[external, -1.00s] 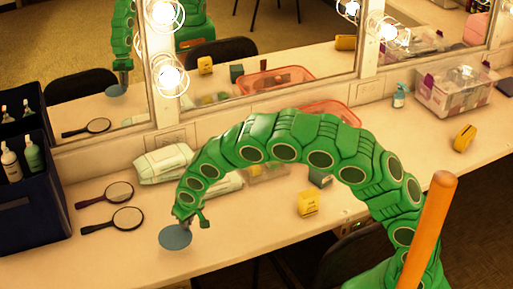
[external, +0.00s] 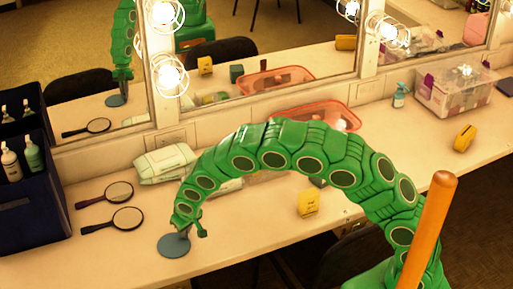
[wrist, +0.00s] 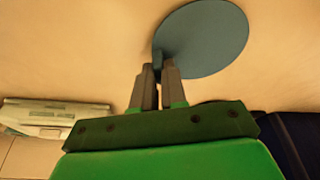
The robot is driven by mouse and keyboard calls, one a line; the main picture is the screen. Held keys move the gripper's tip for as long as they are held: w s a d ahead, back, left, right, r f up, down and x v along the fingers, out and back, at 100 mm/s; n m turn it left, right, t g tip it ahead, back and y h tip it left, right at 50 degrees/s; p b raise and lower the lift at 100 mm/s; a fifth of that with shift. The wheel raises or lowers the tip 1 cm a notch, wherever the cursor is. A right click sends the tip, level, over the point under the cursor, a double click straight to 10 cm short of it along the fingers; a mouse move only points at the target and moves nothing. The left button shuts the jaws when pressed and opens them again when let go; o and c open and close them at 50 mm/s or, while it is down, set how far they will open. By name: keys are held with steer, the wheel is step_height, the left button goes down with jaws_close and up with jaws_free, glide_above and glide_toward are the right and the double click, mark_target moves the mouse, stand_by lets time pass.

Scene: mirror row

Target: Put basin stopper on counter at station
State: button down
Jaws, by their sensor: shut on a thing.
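The basin stopper, a flat blue-grey disc (external: 173,246), is at the counter's front left, low over the counter (external: 250,228) or on it; I cannot tell if it touches. My gripper (external: 184,231) points down above the disc's right part. In the wrist view the stopper (wrist: 205,38) lies flat beyond my gripper (wrist: 158,70), whose fingers are shut on its small upright grip. The stopper also reflects in the mirror. Its underside is hidden.
Two hand mirrors (external: 127,219) lie left of the stopper. A dark caddy (external: 30,205) with bottles stands at far left. A wipes pack (external: 165,163) lies behind my arm. A yellow box (external: 308,203) stands right. The counter around the stopper is clear.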

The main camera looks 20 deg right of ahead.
steer(key=c, duration=1.2)
jaws_free()
steer(key=shift+f, duration=0.1)
steer(key=shift+v, duration=6.15)
